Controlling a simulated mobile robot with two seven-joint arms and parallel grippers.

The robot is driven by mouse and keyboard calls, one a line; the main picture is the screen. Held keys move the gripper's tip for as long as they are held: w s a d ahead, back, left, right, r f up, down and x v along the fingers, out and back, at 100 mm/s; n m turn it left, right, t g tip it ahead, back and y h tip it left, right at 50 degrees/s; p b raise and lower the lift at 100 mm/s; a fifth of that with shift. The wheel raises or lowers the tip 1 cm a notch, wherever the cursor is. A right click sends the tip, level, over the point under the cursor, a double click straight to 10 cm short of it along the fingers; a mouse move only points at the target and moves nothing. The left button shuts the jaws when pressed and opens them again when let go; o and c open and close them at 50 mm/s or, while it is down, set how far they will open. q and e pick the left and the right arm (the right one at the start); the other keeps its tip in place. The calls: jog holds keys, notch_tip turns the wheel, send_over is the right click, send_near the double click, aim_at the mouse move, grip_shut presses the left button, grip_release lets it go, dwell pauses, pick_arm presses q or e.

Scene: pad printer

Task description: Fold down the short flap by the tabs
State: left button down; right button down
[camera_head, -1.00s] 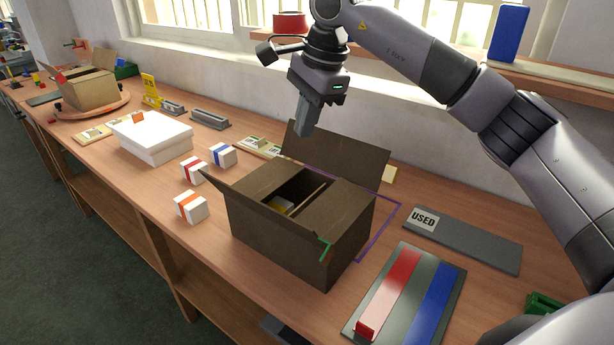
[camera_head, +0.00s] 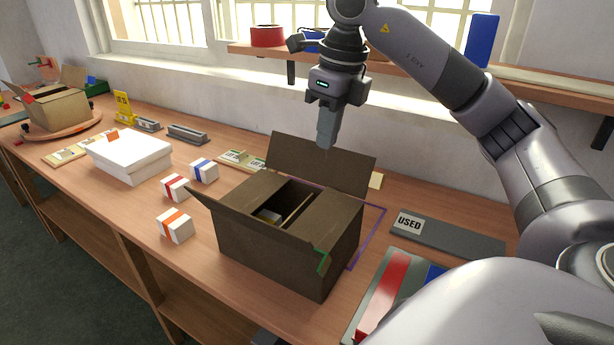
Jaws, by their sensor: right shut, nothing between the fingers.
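The brown cardboard box (camera_head: 270,252) stands open on the bench. Its long back flap (camera_head: 318,166) stands up, tilted back. A flap at the left (camera_head: 210,202) sticks outward, and top panels lie on either side of a dark opening. Inside show a divider and part of a white and yellow item (camera_head: 268,216). A green mark (camera_head: 322,262) is on the front right corner. My right gripper (camera_head: 326,143) is shut and empty, pointing down above and in front of the back flap, apparently apart from it. My left gripper is not in view.
Small white boxes with orange (camera_head: 175,226), red (camera_head: 174,188) and blue (camera_head: 204,171) bands stand left of the box. A white lidded box (camera_head: 130,158) is farther left. A grey "USED" plate (camera_head: 445,236) lies right. A shelf (camera_head: 400,70) runs behind my arm.

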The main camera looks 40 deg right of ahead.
aim_at(313, 207)
jog(key=f, duration=0.4)
jog(key=w+f, duration=0.1)
jog(key=f, duration=0.4)
jog(key=w+f+b, duration=0.1)
jog(key=f, duration=0.3)
jog(key=shift+a+f, duration=0.25)
jog(key=shift+f, duration=0.1)
